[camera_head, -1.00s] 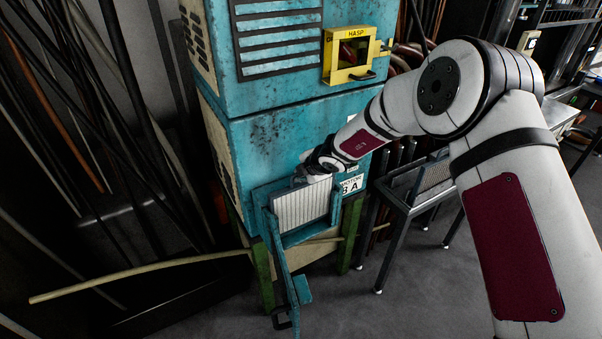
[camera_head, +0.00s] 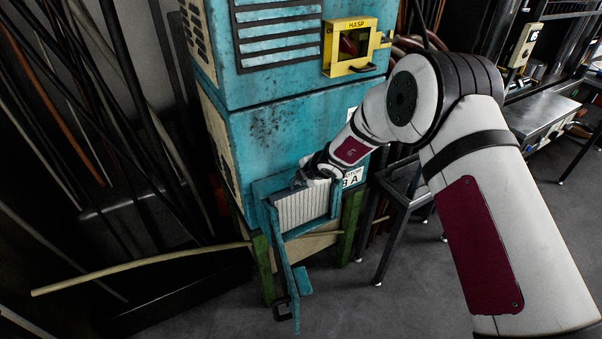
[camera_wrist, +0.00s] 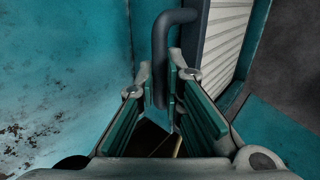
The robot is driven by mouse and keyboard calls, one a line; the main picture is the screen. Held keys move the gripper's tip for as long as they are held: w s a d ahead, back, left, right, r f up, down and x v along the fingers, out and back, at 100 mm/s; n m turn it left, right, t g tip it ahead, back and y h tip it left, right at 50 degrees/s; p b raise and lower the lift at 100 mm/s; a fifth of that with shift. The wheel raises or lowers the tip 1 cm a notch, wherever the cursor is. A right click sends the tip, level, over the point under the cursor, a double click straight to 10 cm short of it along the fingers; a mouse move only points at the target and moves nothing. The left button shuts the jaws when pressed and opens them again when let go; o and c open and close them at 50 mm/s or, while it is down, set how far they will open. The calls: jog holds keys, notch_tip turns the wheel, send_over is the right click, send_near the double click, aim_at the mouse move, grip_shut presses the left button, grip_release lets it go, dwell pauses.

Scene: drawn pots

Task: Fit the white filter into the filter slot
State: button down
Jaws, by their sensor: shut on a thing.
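The white filter (camera_head: 302,208), a pleated panel with a dark frame, stands upright in the teal slot frame (camera_head: 266,220) low on the front of the blue cabinet. How deep it sits is unclear. My gripper (camera_head: 308,178) is at the filter's top edge. In the wrist view my gripper (camera_wrist: 163,98) is shut around the filter's dark curved handle (camera_wrist: 160,40), and the white pleats (camera_wrist: 229,40) show at the right. A teal flap with a dark handle (camera_head: 290,285) hangs open below the slot. The slot's inside is hidden.
A yellow hasp box (camera_head: 350,47) sticks out higher on the cabinet (camera_head: 275,130). A dark side table (camera_head: 400,200) stands close to the right, partly behind my arm. Poles lean at the left, and a pale one (camera_head: 140,268) crosses low toward the cabinet legs.

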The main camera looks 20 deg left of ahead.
jog(key=shift+f, duration=0.25)
jog(key=c, duration=1.6)
grip_release()
jog(key=shift+c, duration=0.2)
jog(key=shift+d, duration=0.1)
jog(key=v, duration=1.2)
